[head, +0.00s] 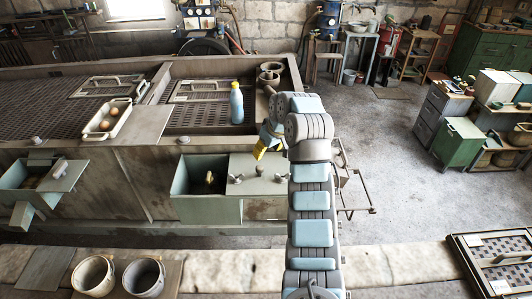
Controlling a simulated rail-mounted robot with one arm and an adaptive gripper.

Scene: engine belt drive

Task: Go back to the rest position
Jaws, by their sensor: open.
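My gripper (258,154), with yellow fingertips, hangs at the end of my bent arm, above the back edge of a green-grey metal box (204,212) on the front of the large machine. It points down and left and is open. Nothing shows between its fingers, though they are small in this view. Right of the box's open compartment, a lid with several knobs (255,185) lies under the gripper.
A blue bottle with a yellow cap (237,106) stands on the machine's grating, behind and left of my gripper. A tray (98,132) with brown eggs sits further left. Two buckets (143,280) stand at the front left. The floor (385,145) on the right is open.

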